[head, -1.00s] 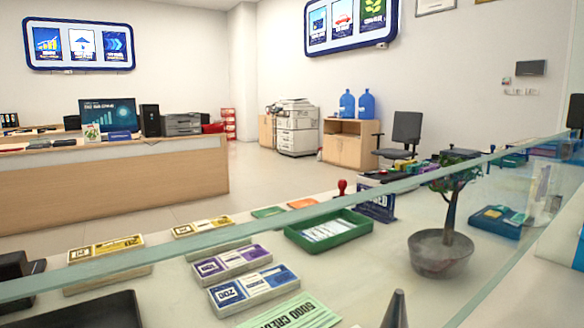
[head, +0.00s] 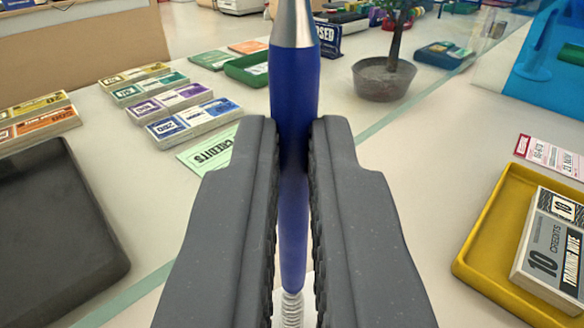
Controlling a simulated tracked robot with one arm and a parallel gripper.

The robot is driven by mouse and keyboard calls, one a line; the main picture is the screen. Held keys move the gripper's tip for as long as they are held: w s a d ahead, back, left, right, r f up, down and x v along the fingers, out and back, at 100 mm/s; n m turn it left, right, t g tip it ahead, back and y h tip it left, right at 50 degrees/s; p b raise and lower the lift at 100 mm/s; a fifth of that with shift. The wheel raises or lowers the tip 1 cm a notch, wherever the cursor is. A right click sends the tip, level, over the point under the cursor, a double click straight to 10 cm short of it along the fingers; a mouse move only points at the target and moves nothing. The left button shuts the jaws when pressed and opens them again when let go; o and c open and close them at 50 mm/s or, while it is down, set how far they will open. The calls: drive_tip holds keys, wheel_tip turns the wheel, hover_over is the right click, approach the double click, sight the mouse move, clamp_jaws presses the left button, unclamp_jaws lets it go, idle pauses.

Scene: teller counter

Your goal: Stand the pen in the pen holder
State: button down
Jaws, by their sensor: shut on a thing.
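A blue pen (head: 294,85) with a silver conical tip stands roughly upright in the middle of the head view, tip upward. My gripper (head: 295,150) is shut on it, with one dark grey finger on each side of its blue barrel. The pen's lower part shows through the narrow gap between the fingers. A white ribbed, coil-like piece (head: 291,308) shows at the pen's lower end; I cannot tell whether it is part of the pen or joined to it. I cannot make out a pen holder in this view.
A dark tray (head: 60,225) lies left, and a yellow tray (head: 480,255) with a note bundle (head: 555,240) lies right. Note stacks (head: 195,122), a green tray (head: 240,70) and a potted plant (head: 385,80) stand beyond a glass edge (head: 135,293).

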drive_tip(key=shift+f+b, duration=1.05)
drive_tip(key=shift+f, duration=2.25)
drive_tip(key=c, duration=1.5)
unclamp_jaws()
drive_tip(key=shift+s, duration=0.1)
drive_tip(key=b, duration=0.6)
approach(292, 269)
drive_tip(key=s, duration=0.3)
drive_tip(key=shift+s+a+f, duration=0.1)
drive_tip(key=shift+f, duration=0.2)
drive_tip(key=shift+s+r+b, duration=0.1)
drive_tip(key=shift+b, duration=0.9)
drive_tip(key=s+b, duration=0.1)
drive_tip(key=b, duration=0.4)
